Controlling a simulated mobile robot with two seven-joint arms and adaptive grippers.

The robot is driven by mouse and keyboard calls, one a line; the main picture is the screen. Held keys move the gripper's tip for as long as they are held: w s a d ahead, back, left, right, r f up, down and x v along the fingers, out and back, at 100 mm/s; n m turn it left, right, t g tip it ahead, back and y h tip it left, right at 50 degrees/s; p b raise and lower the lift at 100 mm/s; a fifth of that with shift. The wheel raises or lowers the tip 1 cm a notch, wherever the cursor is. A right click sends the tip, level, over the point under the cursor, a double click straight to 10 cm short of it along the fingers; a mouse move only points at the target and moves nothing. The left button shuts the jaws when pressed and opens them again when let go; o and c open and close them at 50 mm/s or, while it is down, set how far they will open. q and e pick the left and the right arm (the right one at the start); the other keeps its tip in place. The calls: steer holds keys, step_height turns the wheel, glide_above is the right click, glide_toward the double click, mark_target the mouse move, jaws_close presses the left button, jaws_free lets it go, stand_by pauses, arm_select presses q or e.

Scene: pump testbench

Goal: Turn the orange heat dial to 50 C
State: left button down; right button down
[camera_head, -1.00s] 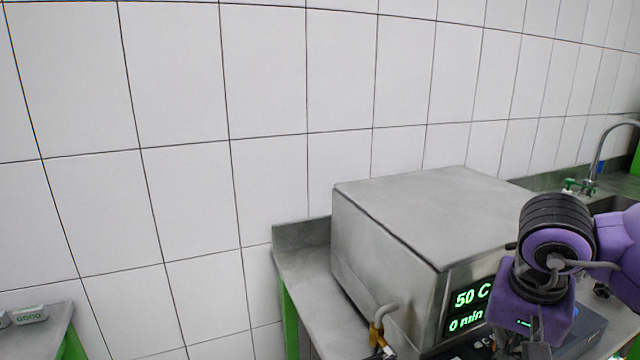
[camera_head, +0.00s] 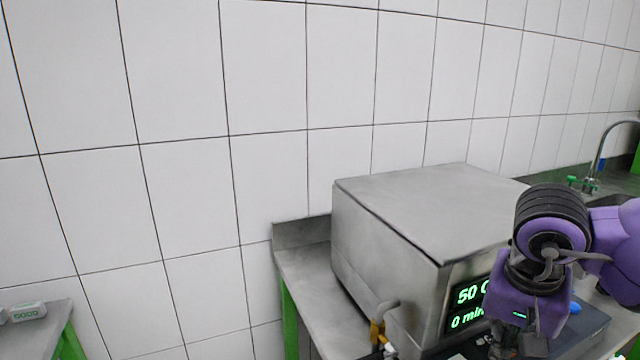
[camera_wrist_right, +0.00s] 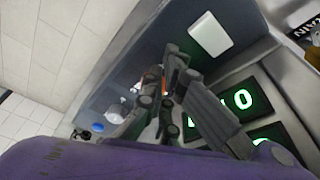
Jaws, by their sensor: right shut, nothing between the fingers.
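The steel testbench box (camera_head: 430,215) stands on a metal counter. Its green display (camera_head: 468,305) reads 50 and 0 min, its right edge covered by my right arm; part of the display also shows in the wrist view (camera_wrist_right: 240,98). My right gripper (camera_wrist_right: 168,72) is shut and empty, close in front of the panel. A small orange patch (camera_wrist_right: 137,88), perhaps the heat dial, shows beside the fingers; the fingers hide most of it. I cannot tell if they touch it. In the head view my right wrist covers the dial area. My left gripper is not in view.
A bent pipe with a yellow-brown fitting (camera_head: 378,330) rises at the box's front left. A blue part (camera_wrist_right: 97,127) and a white plate (camera_wrist_right: 210,35) show in the wrist view. A sink tap (camera_head: 596,160) stands far right. The tiled wall is behind.

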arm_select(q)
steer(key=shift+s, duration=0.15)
